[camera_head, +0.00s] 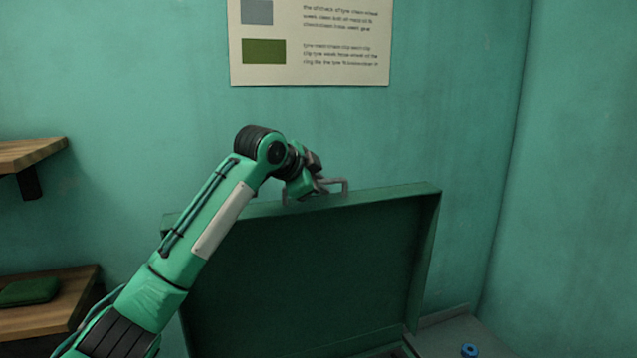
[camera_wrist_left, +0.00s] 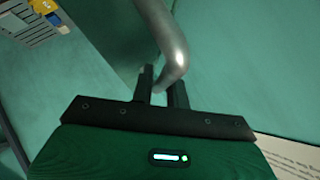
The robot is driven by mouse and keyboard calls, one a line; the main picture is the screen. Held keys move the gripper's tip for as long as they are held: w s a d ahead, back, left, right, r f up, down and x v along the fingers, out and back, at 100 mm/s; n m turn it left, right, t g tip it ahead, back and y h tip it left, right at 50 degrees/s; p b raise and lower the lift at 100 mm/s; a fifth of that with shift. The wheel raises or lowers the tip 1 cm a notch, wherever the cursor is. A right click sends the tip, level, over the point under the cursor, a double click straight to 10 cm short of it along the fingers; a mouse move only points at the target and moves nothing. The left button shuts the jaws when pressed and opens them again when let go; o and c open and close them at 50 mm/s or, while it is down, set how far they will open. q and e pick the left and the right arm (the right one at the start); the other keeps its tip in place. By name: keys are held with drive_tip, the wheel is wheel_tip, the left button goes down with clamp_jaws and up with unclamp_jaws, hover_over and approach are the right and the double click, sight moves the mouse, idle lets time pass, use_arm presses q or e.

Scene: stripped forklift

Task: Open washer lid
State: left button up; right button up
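The washer lid (camera_head: 310,270) is a dark green panel standing raised, nearly upright, in the head view. A grey bar handle (camera_head: 345,187) is fixed at its top edge. My left gripper (camera_head: 316,182) is at the left part of this handle. In the left wrist view, the bent handle (camera_wrist_left: 170,45) runs down between the two dark fingers of my left gripper (camera_wrist_left: 161,88), which are close together on it. The exact contact is partly hidden. My right gripper is in neither view.
Wooden shelves (camera_head: 40,318) are on the left wall, with a green case (camera_head: 28,291) on the lower one. A poster (camera_head: 310,40) hangs behind. A grey surface (camera_head: 460,335) with a small blue item (camera_head: 469,350) is at lower right. The wall corner is right of the lid.

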use_arm(q)
drive_tip(key=o, duration=0.3)
drive_tip(key=shift+w+f, duration=0.1)
drive_tip(key=shift+f, duration=0.05)
drive_tip(key=b+v, duration=0.6)
drive_tip(key=v, duration=0.7)
drive_tip(key=shift+s+a+r, duration=0.2)
drive_tip(key=shift+a, duration=0.1)
